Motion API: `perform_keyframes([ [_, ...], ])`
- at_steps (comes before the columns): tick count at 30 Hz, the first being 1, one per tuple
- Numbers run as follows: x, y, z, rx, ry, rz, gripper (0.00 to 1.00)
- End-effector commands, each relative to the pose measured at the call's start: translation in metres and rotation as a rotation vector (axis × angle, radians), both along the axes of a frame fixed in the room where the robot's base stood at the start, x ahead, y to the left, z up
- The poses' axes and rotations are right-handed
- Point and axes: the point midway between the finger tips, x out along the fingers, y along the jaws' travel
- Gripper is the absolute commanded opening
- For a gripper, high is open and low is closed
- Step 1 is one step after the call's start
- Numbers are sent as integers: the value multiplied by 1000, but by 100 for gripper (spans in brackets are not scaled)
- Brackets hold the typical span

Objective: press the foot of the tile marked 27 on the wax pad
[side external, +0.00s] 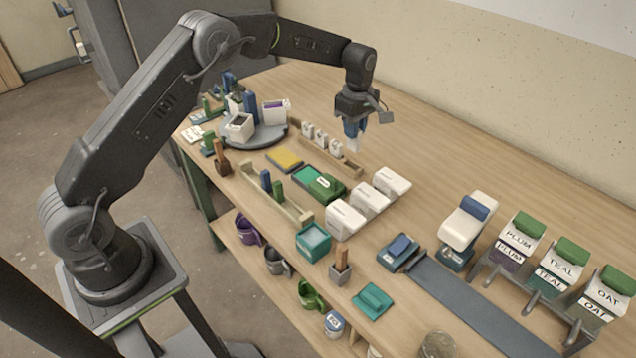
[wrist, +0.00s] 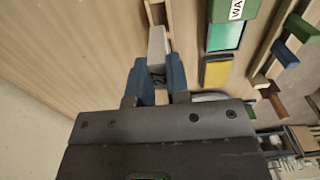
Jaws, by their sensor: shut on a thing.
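My gripper (side external: 354,128) is above the table, over the back end of the tile rack in the side view. Its blue fingers (wrist: 158,80) are shut on a pale grey-white tile (wrist: 157,45), which extends past the fingertips. Dark marking shows between the fingers but is too small to read surely. The wax pad (side external: 305,174) is a teal surface in a green tin. It also shows in the wrist view (wrist: 224,38), apart from the tile. A green lid (side external: 326,187) with a white label lies at the tin's near end; its label starts "WA" in the wrist view.
A wooden rack (side external: 350,170) holds several white tiles (side external: 321,139). A yellow pad (side external: 284,159) lies left of the tin. White blocks (side external: 370,198) stand to its right, and a wooden rail with green pieces (side external: 278,191) stands in front. The table behind the rack is clear.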

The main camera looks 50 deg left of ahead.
Motion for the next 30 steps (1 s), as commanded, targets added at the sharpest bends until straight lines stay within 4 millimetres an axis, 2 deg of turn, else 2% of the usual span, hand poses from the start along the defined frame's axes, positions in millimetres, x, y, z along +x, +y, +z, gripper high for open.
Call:
perform_keyframes([
  [10, -1, 1, 0, 0, 0, 0, 0],
  [14, -9, 7, 1, 0, -1, 2, 0],
  [17, -23, 17, 2, 0, 1, 3, 0],
  [24, -72, 40, 1, 0, 0, 3, 0],
  [30, -100, 49, -2, 0, 0, 1, 0],
])
